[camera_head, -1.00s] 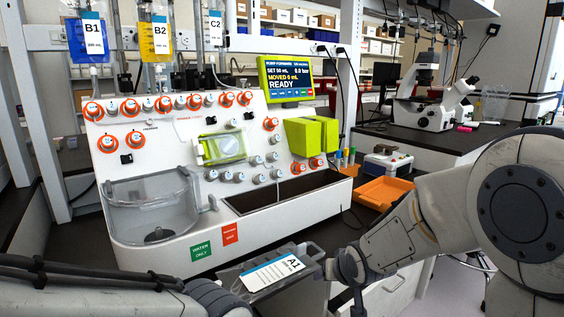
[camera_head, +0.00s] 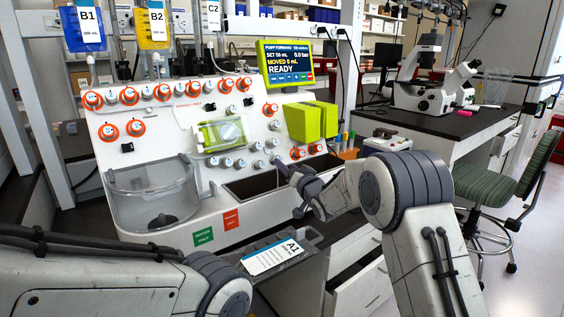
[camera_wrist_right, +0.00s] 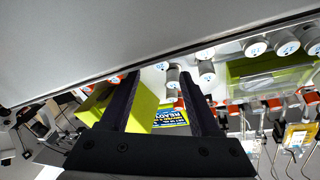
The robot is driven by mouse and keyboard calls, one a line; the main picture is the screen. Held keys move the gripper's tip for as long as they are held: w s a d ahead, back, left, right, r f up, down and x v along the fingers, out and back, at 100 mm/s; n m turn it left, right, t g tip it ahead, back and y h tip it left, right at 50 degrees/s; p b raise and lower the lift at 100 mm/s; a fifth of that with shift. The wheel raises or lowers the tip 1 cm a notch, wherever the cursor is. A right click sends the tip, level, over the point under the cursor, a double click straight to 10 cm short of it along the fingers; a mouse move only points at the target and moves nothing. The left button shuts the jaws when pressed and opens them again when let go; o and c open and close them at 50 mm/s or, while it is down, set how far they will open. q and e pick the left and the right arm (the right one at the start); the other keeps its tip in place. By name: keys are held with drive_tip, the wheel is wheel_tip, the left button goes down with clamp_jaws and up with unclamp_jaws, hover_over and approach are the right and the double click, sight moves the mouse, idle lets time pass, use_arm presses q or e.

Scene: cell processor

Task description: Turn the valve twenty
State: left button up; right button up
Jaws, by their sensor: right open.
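The white cell processor (camera_head: 150,240) carries rows of round valve knobs, some with orange rings, like the upper one (camera_head: 227,86). My right gripper (camera_head: 289,183) is over the front trough, apart from the panel. In the right wrist view it is open (camera_wrist_right: 160,80) and empty, with white knobs (camera_wrist_right: 205,70) beyond its fingers. My left arm shows at bottom left; its gripper is out of view.
A lime-green block (camera_head: 308,121) and a screen reading READY (camera_head: 287,66) are on the right of the panel. A clear basin (camera_head: 155,190) projects at left. A chair (camera_head: 500,185) stands right.

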drive_tip(key=shift+x, duration=2.3)
clamp_jaws()
